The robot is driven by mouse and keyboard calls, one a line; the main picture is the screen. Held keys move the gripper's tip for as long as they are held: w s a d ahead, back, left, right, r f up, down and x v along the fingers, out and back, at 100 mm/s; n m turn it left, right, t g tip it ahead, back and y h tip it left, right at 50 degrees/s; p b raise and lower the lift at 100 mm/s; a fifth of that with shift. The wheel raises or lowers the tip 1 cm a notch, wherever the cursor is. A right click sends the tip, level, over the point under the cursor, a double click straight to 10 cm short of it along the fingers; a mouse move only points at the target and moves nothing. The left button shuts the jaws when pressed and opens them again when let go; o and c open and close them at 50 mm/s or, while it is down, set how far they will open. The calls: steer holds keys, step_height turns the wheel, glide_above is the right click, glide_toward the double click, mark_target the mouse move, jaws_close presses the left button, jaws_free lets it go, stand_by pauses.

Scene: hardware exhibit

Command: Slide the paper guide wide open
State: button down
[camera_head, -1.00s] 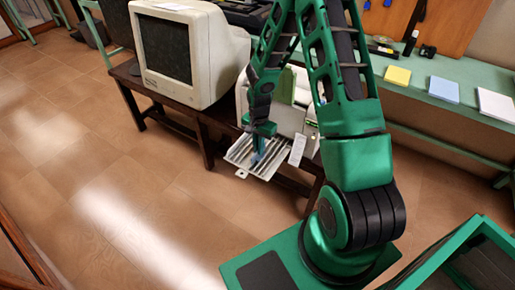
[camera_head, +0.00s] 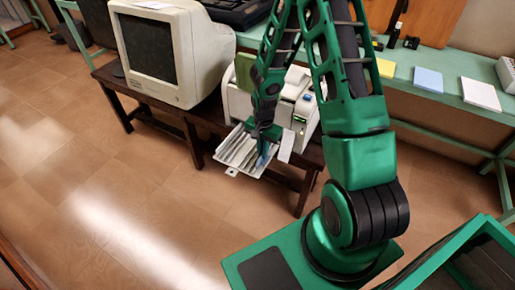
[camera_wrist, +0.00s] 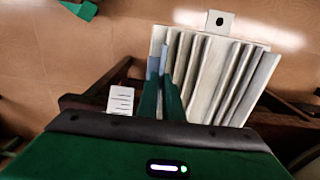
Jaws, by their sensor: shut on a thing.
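The printer (camera_head: 233,105) stands on a dark wooden bench, with its white ribbed paper tray (camera_head: 234,153) sticking out in front. The tray also fills the upper middle of the wrist view (camera_wrist: 218,70). The paper guide is a thin bluish upright piece, seen in the head view (camera_head: 263,161) and at the tray's left side in the wrist view (camera_wrist: 157,42). My gripper (camera_head: 264,148) is over the tray, and its green fingers in the wrist view (camera_wrist: 160,80) are shut on the guide. The fingers hide the guide's lower part.
A beige monitor (camera_head: 165,50) stands left of the printer on the bench (camera_head: 150,112). A white printed tag (camera_head: 286,143) is beside the tray. A green shelf behind holds yellow, blue and white pads (camera_head: 428,79). The floor before the tray is clear.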

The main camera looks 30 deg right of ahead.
stand_by(0.3)
steer(key=c, duration=1.9)
jaws_free()
step_height(320, 180, up, 11)
steer(key=shift+f, duration=0.15)
